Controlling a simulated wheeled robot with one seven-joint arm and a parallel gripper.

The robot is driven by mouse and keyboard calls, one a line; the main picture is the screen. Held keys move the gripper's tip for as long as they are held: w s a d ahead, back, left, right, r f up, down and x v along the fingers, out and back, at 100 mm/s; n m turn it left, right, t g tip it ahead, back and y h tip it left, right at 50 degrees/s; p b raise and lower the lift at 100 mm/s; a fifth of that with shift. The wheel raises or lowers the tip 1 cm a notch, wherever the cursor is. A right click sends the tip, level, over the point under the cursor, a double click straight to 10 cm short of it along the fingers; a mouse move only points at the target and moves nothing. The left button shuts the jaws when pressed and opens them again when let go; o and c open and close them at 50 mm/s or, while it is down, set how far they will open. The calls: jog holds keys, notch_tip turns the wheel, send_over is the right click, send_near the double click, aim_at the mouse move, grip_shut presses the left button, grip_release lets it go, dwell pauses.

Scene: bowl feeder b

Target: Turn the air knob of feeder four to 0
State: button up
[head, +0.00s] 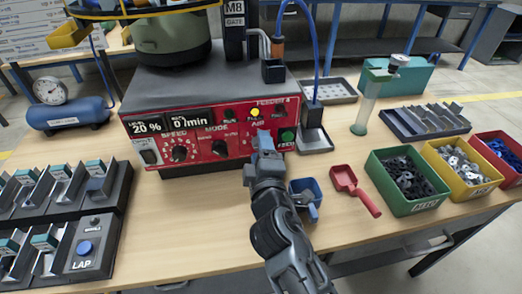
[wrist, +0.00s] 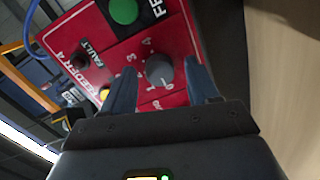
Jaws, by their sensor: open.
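The red feeder panel (head: 213,131) is marked FEEDER 4 and AIR in the head view. The grey air knob (wrist: 160,70) shows in the wrist view on that panel, with a printed scale of numbers around it. The 0 is near the knob's lower edge; I cannot tell where the knob points. My gripper (wrist: 159,80) is open, with one finger on each side of the knob; contact cannot be told. In the head view my gripper (head: 264,137) is in front of the panel's right part and hides the knob.
A green button (head: 287,135) is right of my gripper, and a lit yellow lamp (head: 255,112) is above it. Other knobs (head: 180,153) are on the left. A blue scoop (head: 305,190), a red scoop (head: 345,182) and a green bin (head: 411,207) stand on the table.

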jog(key=v, duration=0.7)
jog(key=shift+s, duration=0.4)
jog(key=shift+d+f, duration=0.1)
jog(key=shift+d, duration=0.05)
